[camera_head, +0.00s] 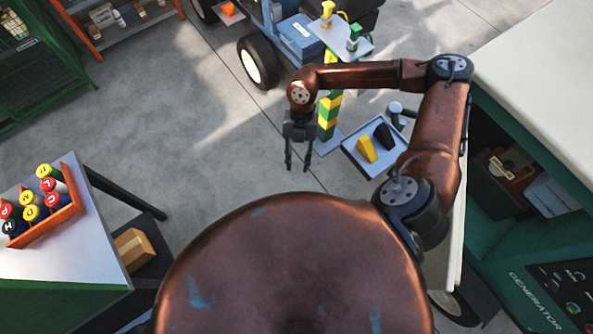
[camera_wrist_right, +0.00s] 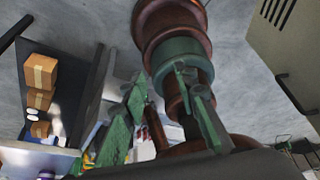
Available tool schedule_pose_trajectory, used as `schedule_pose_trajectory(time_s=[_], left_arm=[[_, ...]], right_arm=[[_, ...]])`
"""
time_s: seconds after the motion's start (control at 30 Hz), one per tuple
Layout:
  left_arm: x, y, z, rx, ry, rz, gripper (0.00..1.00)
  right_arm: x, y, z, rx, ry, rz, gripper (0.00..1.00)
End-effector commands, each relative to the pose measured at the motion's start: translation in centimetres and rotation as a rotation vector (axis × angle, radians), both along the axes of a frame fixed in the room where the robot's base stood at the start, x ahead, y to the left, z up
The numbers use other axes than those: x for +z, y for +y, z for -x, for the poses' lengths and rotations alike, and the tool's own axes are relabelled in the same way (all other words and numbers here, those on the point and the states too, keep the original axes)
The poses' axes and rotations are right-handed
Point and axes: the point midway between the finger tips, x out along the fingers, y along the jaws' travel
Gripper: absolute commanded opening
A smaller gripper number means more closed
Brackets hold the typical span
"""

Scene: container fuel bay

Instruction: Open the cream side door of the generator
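The generator (camera_head: 545,125) stands at the right, green with a cream top. Its side compartment is uncovered, with items visible inside. The cream side door (camera_head: 457,235) stands swung out from the opening, seen nearly edge-on, partly hidden behind my right arm. A cream panel with vent slots and a dark bar handle, which looks like this door, shows at the upper right of the wrist view (camera_wrist_right: 287,45). My right gripper (camera_head: 298,166) hangs well left of the door, fingers apart, empty and touching nothing. Its spread fingers show in the wrist view (camera_wrist_right: 165,125). My left gripper is not in view.
A blue tray (camera_head: 366,165) with a yellow and a black piece stands between gripper and generator. A yellow-green post (camera_head: 328,118) is close behind the gripper. A bench with an orange rack (camera_head: 45,222) of bottles is at left. Floor left of the gripper is clear.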

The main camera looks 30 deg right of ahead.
Motion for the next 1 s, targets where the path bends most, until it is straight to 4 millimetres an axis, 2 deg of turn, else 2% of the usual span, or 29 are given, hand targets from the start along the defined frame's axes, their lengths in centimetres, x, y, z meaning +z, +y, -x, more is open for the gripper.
schedule_pose_trajectory(time_s=[0.1, 0.3, 0.63, 0.73, 0.87, 1.0], left_arm=[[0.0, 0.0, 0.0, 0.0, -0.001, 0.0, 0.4], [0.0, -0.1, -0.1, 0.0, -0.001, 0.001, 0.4], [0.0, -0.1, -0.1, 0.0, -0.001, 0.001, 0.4], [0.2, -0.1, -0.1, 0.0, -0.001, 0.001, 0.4], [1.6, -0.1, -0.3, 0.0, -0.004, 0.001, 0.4], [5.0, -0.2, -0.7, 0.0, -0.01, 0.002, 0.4]], right_arm=[[2.1, -0.6, -0.7, -0.001, -0.002, 0.001, 0.27], [4.1, -1.2, -1.3, -0.001, 0.001, 0.001, 0.27], [4.5, -1.2, -1.4, -0.001, 0.001, 0.0, 0.27], [4.7, -1.2, -1.4, -0.001, 0.001, 0.0, 0.21], [6.3, -1.2, -1.4, -0.001, -0.003, 0.0, 0.12], [9.9, -1.2, -1.4, -0.001, -0.009, 0.0, 0.03]])
